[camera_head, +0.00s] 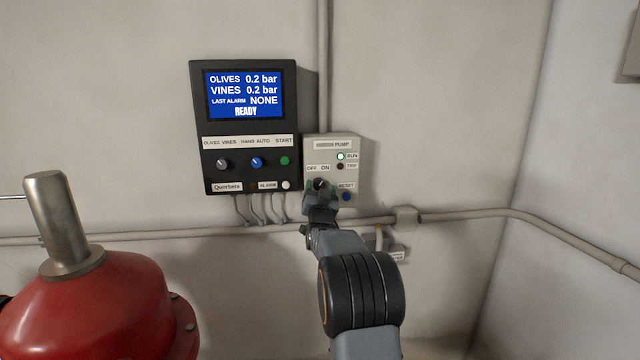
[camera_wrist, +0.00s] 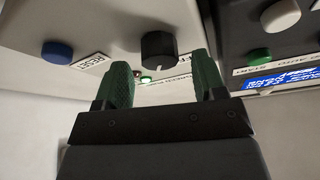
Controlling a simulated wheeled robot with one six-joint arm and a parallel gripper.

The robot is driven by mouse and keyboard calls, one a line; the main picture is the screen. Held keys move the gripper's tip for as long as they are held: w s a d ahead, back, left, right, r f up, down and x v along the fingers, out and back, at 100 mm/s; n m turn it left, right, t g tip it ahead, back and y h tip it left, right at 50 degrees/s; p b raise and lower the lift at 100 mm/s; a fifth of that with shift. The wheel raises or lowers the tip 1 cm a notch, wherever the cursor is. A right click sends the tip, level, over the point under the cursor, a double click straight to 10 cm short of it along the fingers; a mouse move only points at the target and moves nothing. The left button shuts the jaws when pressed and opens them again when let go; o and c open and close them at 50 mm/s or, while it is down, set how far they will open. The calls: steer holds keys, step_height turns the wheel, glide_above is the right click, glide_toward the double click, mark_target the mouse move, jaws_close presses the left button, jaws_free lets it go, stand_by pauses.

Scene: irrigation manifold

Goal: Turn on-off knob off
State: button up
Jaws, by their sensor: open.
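The on-off knob (camera_head: 320,184) is a black rotary knob on a light grey pump box (camera_head: 352,148) on the wall, below the OFF and ON labels. In the head view my gripper covers part of it. In the wrist view the knob (camera_wrist: 159,47) shows between and just beyond the two green fingertips. My gripper (camera_wrist: 162,72) is open, with a finger on either side of the knob and visible gaps to it. My gripper (camera_head: 320,190) also shows in the head view at the lower front of the box. The RUN lamp (camera_head: 340,156) is lit green.
A blue reset button (camera_head: 347,197) sits right of the knob. A black control panel (camera_head: 243,128) with a blue screen reading READY is at the left. A red vessel (camera_head: 90,310) stands at lower left. A conduit (camera_head: 480,214) runs along the wall below.

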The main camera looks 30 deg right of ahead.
steer(key=shift+w+d+r, duration=0.2)
steer(key=shift+w+d, duration=0.1)
steer(key=shift+w, duration=0.1)
steer(key=c, duration=0.9)
